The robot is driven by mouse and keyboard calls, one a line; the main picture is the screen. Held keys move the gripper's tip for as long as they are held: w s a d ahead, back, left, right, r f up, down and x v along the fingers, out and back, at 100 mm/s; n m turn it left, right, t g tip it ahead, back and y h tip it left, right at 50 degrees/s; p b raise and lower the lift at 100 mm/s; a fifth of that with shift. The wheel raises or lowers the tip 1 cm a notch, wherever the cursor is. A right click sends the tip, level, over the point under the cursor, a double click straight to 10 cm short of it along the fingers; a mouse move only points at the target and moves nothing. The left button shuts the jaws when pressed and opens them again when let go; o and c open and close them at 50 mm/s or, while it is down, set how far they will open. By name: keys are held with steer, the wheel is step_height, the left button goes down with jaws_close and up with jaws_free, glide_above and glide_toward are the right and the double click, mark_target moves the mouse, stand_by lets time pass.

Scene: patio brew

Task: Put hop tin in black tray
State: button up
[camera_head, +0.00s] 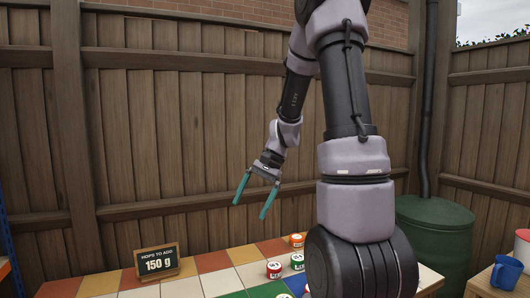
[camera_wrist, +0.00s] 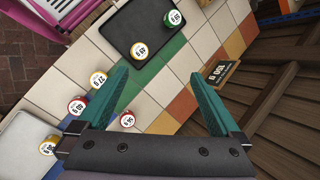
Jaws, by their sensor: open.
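The black tray (camera_wrist: 118,32) lies at the top of the wrist view. Two tins are in it: a green-banded tin (camera_wrist: 174,19) and a yellow-banded tin (camera_wrist: 139,50). An orange-banded tin (camera_head: 296,240) stands at the tiles' back in the head view. The tins' small labels are hard to read. My gripper (camera_head: 250,210) is open and empty above the tiled table; it also shows in the wrist view (camera_wrist: 160,73).
A sign (camera_head: 158,261) reading "HOPS TO ADD 150 g" stands on the tiled table. A white board (camera_wrist: 22,140) is at the wrist view's lower left. A blue mug (camera_head: 505,272) stands at the head view's right. A wooden fence (camera_head: 170,130) rises behind the table.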

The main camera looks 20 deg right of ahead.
steer(key=s+a+r+n+t+h, duration=0.2)
steer(key=s+r+t, duration=0.5)
steer(key=s+r, duration=0.7)
step_height(320, 180, up, 4)
steer(key=n+h, duration=0.1)
steer(key=n, duration=0.1)
steer(key=shift+s+f+n+h, duration=0.25)
steer(key=shift+s+n+h, duration=0.05)
steer(key=shift+n, duration=0.1)
